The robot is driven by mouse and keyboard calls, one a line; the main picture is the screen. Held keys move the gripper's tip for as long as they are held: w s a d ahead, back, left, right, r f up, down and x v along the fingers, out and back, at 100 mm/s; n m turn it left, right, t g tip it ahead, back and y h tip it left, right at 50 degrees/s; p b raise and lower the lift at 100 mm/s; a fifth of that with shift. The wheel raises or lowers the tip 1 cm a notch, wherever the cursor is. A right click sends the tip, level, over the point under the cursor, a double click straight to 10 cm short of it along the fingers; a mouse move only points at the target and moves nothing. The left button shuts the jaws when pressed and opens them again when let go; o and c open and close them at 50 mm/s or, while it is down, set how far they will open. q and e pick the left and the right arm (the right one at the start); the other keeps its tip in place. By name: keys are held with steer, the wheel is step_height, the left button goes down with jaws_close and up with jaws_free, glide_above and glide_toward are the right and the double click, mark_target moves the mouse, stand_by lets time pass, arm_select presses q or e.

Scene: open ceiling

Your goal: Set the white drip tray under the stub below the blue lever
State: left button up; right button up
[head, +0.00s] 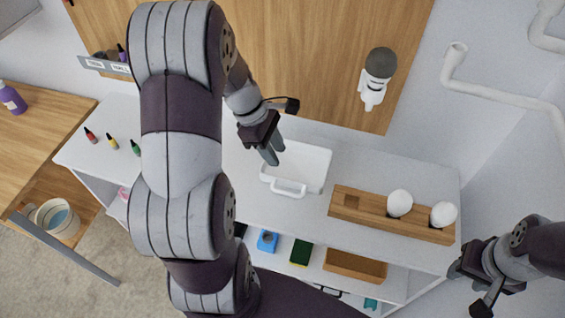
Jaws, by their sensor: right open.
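The white drip tray (318,180) is a shallow rectangular tray with a handle loop on its near side. It lies on the white counter, left of the wooden block. My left gripper (272,158) points down at the tray's back left corner and overlaps it in the view. I cannot tell whether it touches the tray or how far its fingers are apart. My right gripper (466,290) is open and empty at the lower right, beyond the counter's right end. I see no blue lever and no stub below one.
A wooden block (345,202) holding two white rounded things stands right of the tray. Small bottles (111,142) stand at the counter's left. A white pipe (490,92) runs along the right wall. A grey-topped white fixture (379,70) is on the wooden panel.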

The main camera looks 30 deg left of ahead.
arm_select(q)
steer(key=s+d+r+m+y, duration=0.1)
steer(key=s+d+m+y, duration=0.3)
steer(key=m, duration=1.6)
steer(key=s+d, duration=0.3)
steer(key=d, duration=0.2)
steer(key=shift+s+d, duration=0.2)
